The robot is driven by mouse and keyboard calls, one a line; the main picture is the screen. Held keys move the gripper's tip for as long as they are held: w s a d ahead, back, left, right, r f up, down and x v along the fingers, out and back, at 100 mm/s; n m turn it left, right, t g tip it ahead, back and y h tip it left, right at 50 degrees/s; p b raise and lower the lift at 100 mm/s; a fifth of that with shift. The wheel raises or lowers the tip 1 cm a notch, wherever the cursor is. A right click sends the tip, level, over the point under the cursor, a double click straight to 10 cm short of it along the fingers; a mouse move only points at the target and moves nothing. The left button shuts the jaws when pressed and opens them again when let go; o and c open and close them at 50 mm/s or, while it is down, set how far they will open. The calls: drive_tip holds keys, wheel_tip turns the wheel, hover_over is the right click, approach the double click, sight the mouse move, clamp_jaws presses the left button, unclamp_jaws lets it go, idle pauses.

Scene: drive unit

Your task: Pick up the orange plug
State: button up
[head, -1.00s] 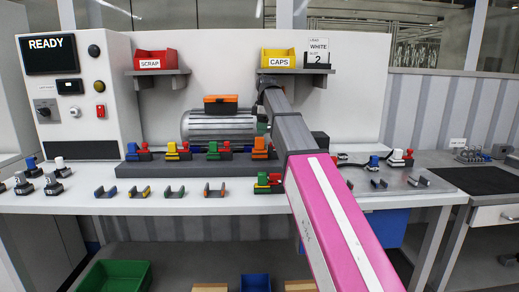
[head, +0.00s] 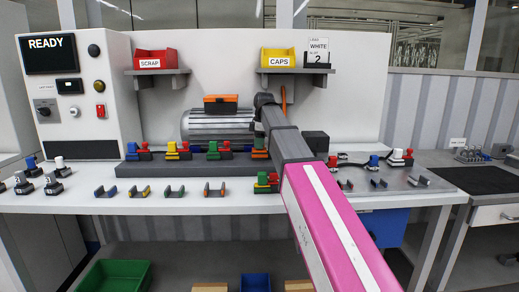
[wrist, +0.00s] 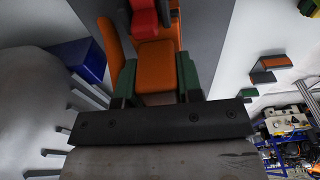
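The orange plug (head: 259,143) stands at the right end of the dark rack (head: 150,168), partly hidden by my arm in the head view. In the wrist view its orange body (wrist: 155,54) lies ahead of the dark gripper bar, with a red part (wrist: 145,20) beyond it. My gripper (wrist: 157,82) has green finger parts on both sides of the orange body. The fingers look apart, and I see no clear grip on the plug. Their exact contact with its sides cannot be made out.
A silver finned motor (head: 215,125) stands behind the rack. Yellow (head: 172,150) and green (head: 213,150) plugs stand to the left. Another green-and-red plug (head: 266,183) stands in front, close to my arm. Small coloured clips (head: 175,192) line the bench front.

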drive_tip(key=c, duration=0.3)
drive_tip(key=shift+r, duration=0.15)
drive_tip(key=shift+r, duration=0.6)
wheel_tip(320, 180, up, 2)
drive_tip(key=shift+w+r, duration=0.1)
drive_tip(key=shift+r, duration=0.15)
drive_tip(key=a+r, duration=0.2)
drive_tip(key=a, duration=0.2)
drive_tip(key=a+r, duration=0.2)
drive_tip(key=a, duration=0.1)
drive_tip(key=s+a+r, duration=0.1)
drive_tip(key=a+r, duration=0.2)
drive_tip(key=a, duration=0.1)
drive_tip(key=shift+s+a, duration=0.1)
drive_tip(key=shift+a, duration=0.2)
